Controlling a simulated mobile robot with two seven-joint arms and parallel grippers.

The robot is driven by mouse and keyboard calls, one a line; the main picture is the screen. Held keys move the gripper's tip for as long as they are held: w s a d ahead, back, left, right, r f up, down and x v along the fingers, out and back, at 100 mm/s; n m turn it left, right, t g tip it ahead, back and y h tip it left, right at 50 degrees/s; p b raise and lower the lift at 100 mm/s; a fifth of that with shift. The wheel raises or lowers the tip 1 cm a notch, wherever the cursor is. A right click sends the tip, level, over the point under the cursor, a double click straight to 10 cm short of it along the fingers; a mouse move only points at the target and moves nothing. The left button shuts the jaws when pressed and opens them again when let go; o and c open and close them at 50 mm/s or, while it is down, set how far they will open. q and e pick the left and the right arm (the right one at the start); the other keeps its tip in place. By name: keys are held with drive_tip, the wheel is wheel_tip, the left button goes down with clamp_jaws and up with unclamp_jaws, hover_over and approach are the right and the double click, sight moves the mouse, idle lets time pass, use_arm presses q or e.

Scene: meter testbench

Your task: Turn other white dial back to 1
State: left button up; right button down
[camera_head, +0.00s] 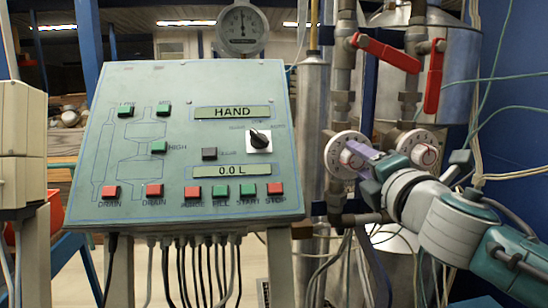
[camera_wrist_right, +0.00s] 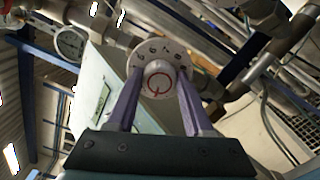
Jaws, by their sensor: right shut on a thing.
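Two round white dials with numbers sit on the pipework to the right of the panel. My right gripper (camera_head: 359,157) is at the left white dial (camera_head: 338,138), with its purple fingers on either side of the dial's centre knob. In the right wrist view, the fingers of the right gripper (camera_wrist_right: 159,84) are shut on the white knob (camera_wrist_right: 158,76), which has a red mark. Part of the numbered ring (camera_wrist_right: 148,49) shows above it. The right white dial (camera_head: 425,137) is behind my right wrist, partly hidden and untouched. My left gripper is not in view.
The green control panel (camera_head: 130,85) stands at the left, with a HAND display, a 0.0 L display and several buttons. A pressure gauge (camera_head: 242,28) is above it. Red lever handles (camera_head: 385,52) hang above the dials. Pipes and cables crowd the right side.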

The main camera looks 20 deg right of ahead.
idle(0.3)
drive_tip(key=shift+c, duration=1.4)
unclamp_jaws()
drive_tip(key=shift+s, duration=0.1)
drive_tip(key=v, duration=0.9)
drive_tip(key=shift+s, duration=0.4)
